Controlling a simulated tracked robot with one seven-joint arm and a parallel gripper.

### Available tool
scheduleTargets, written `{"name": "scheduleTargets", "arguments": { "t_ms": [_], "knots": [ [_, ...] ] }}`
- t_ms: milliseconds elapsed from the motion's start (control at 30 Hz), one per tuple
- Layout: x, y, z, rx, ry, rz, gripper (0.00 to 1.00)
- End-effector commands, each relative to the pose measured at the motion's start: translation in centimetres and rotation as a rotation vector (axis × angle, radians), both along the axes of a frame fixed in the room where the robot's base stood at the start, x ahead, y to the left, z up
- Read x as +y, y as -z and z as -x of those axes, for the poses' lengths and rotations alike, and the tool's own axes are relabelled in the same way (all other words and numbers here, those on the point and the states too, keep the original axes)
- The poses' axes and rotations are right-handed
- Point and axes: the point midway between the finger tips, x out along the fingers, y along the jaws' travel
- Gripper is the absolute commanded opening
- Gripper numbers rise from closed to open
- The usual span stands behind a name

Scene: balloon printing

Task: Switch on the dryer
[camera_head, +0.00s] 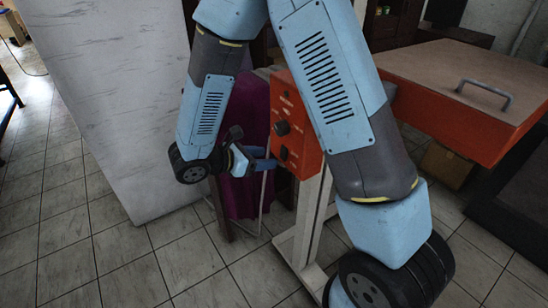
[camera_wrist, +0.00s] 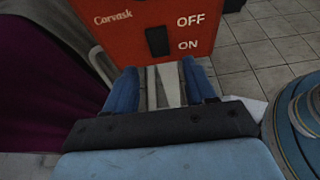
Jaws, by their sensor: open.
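The red control box (camera_head: 308,135) is on a pale post in the middle of the head view, its dark knobs on the left-facing side. In the wrist view the red box (camera_wrist: 120,30) fills the top, with the word Corvask, a black switch (camera_wrist: 157,41) and white OFF above ON at its right. I cannot tell which way the switch is set. My gripper (camera_wrist: 162,88) is open and empty, its two blue fingers just below the switch in the picture. In the head view my gripper (camera_head: 262,158) is close beside the box's lower part; contact is unclear.
The red dryer body (camera_head: 470,110) with a brown lid and grey handle stands at the right. A purple cloth (camera_head: 247,130) hangs behind my gripper. A pale panel (camera_head: 120,100) stands at the left. Tiled floor (camera_head: 110,255) is clear at the lower left.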

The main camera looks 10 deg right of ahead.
Motion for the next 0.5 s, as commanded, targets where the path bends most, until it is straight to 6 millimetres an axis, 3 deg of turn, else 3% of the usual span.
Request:
{"name": "scheduleTargets", "arguments": {
  "t_ms": [200, 500],
  "knots": [
    [-2.7, 1.2, -1.1, 0.002, 0.001, 0.001, 0.55],
    [-4.0, 1.8, -1.7, 0.0, 0.001, 0.0, 0.55]
  ]
}}
